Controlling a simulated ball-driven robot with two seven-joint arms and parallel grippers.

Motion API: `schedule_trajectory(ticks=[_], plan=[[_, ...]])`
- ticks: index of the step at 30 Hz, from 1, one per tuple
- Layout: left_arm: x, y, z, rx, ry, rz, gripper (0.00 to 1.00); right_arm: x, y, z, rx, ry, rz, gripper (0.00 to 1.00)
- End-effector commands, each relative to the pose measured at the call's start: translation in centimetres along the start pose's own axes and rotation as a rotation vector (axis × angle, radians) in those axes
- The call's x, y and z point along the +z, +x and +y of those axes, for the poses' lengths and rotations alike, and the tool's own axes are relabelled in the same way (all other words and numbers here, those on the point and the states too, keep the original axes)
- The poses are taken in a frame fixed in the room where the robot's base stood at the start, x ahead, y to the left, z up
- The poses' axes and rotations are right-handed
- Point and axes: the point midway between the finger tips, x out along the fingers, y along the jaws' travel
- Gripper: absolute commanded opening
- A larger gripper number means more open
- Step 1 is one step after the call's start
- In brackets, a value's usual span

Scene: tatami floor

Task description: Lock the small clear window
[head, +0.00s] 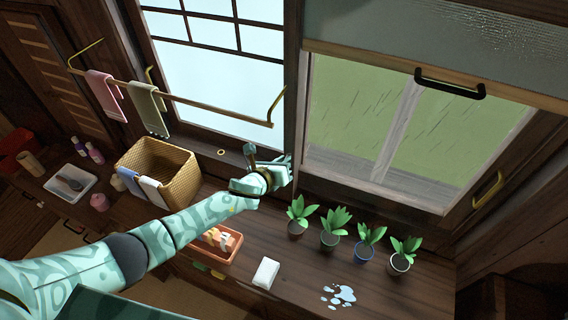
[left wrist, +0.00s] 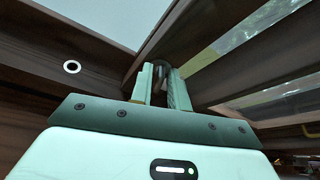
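The small clear window (head: 335,110) is at the right in the head view, with green rainy outdoors behind its glass. A frosted panel (head: 420,30) with a black handle (head: 450,84) sits above it. A brass handle (head: 487,190) is on the frame at its right. My left gripper (head: 270,165) is at the foot of the dark post between the two windows. In the left wrist view its fingers (left wrist: 161,85) stand a little apart, with a dark rounded part (left wrist: 160,68) between or just behind them. I cannot tell whether they touch it. My right gripper is not in view.
Several potted plants (head: 330,240) line the counter right of my left gripper. A wicker basket (head: 178,165), a white block (head: 266,272), an orange tray (head: 229,254) and a puddle (head: 341,296) are nearby. A ring (head: 221,152) lies on the sill.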

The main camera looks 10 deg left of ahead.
Motion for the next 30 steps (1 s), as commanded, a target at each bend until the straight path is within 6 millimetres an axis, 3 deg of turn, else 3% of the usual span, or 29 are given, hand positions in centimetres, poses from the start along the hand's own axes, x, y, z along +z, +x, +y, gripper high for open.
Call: schedule_trajectory(ticks=[7,8,9,10,20,30], plan=[[0.0,0.1,0.0,0.000,0.000,0.000,0.17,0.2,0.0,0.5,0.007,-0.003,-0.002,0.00],[0.0,0.1,0.0,0.000,0.000,0.000,0.14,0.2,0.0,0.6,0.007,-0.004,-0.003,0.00],[0.0,0.1,0.0,0.000,0.000,0.000,0.03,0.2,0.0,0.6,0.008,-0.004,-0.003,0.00],[0.0,0.1,0.0,0.000,0.000,0.000,0.00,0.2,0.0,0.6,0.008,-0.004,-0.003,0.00],[0.0,0.1,0.1,-0.006,-0.015,0.000,0.00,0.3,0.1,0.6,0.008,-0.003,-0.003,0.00],[-0.3,0.2,0.5,-0.073,-0.176,0.000,0.00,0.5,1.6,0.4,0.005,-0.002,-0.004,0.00]])
